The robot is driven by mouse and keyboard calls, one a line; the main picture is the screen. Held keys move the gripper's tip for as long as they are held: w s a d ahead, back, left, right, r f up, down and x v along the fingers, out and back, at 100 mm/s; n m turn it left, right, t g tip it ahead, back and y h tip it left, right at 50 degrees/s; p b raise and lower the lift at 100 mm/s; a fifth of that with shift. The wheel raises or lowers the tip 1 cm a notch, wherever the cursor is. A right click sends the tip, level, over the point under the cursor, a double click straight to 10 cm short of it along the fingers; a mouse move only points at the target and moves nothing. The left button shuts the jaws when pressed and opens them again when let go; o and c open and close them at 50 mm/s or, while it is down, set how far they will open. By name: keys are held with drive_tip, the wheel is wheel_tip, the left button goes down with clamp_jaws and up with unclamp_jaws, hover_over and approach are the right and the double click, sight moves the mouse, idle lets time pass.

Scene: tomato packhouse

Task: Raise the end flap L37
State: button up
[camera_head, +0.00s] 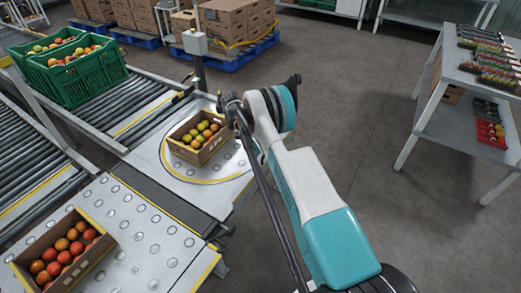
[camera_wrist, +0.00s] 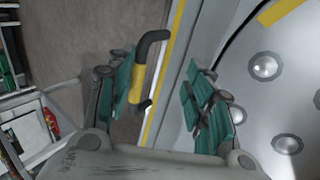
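No label L37 is legible, and I cannot tell which part is the end flap. In the wrist view a handle with a black grip and a yellow bar (camera_wrist: 137,78) stands by the yellow-striped edge of a steel ball-stud table (camera_wrist: 285,95). My gripper (camera_wrist: 168,98) is open, its teal-padded fingers well apart. The handle overlaps the left finger in the picture and lies nearer to it than to the right finger; I cannot tell whether they touch. In the head view the gripper's fingers cannot be made out, and my arm covers part of the table's right side.
In the head view, a tomato carton (camera_head: 197,137) stands on the round turntable (camera_head: 228,166). Another carton (camera_head: 62,250) sits front left. Green crates (camera_head: 85,82) stand on the roller conveyor (camera_head: 115,105). A bench (camera_head: 452,75) holds punnets at right. Floor (camera_head: 345,110) between is clear.

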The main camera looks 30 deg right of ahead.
drive_tip(key=shift+w+d+r, duration=0.1)
drive_tip(key=shift+w, duration=0.05)
idle(0.3)
drive_tip(key=v, duration=0.7)
drive_tip(key=shift+r, duration=0.2)
